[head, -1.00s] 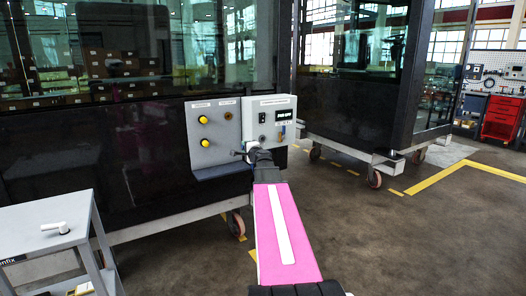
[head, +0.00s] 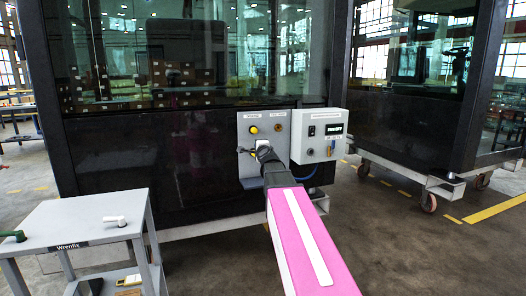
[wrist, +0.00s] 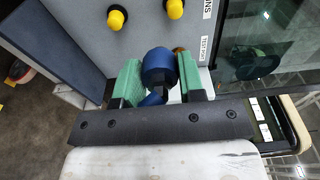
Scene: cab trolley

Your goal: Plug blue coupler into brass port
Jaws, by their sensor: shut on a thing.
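The blue coupler (wrist: 160,66) is held between the green-padded fingers of my gripper (wrist: 158,82) in the wrist view. The gripper is shut on it. A small part of the brass port (wrist: 180,50) shows just behind and to the right of the coupler, mostly hidden. In the head view the brass port (head: 278,127) sits at the upper right of the grey panel (head: 283,150). The coupler cannot be made out clearly there.
Yellow buttons (wrist: 117,18) are on the panel near the fingers.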

